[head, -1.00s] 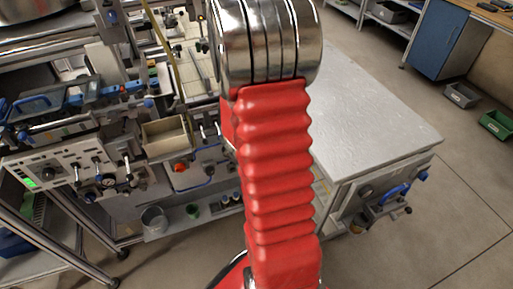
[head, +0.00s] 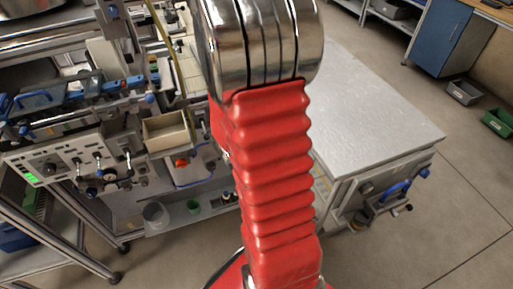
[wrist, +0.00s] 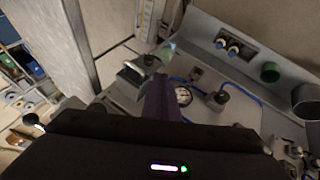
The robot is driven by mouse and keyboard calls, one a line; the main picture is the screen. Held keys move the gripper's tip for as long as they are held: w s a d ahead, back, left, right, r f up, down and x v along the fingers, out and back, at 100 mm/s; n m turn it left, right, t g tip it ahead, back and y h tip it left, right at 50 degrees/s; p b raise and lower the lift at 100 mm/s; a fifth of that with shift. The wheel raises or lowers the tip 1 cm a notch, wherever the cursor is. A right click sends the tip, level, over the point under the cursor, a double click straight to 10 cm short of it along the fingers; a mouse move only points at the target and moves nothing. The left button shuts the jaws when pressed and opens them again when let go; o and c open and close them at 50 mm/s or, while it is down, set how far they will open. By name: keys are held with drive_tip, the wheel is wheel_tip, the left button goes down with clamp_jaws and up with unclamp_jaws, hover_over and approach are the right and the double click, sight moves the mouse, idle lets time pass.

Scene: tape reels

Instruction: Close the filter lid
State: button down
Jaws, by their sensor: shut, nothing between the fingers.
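I cannot make out a filter lid for certain in either view. In the wrist view, the dark body of my gripper fills the bottom, and its narrow purple-dark fingers (wrist: 159,97) stand up from it, shut and empty. Just beyond the fingertips, to the left, is a fitting with a pale metal handle (wrist: 131,73) and a teal end (wrist: 166,50). Whether my fingers touch it I cannot tell. In the head view my red arm hides the gripper.
The wrist view shows a round gauge (wrist: 183,96), blue tubing, a green cup (wrist: 270,72) and a grey metal bucket (wrist: 306,100) on the right. In the head view, a grey-topped cabinet (head: 375,115) stands right of my arm. Open floor (head: 455,215) lies at the right.

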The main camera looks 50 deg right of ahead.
drive_tip(key=a+r, duration=0.1)
drive_tip(key=a, duration=0.4)
drive_tip(key=shift+a+r, duration=0.4)
drive_tip(key=shift+s, duration=0.1)
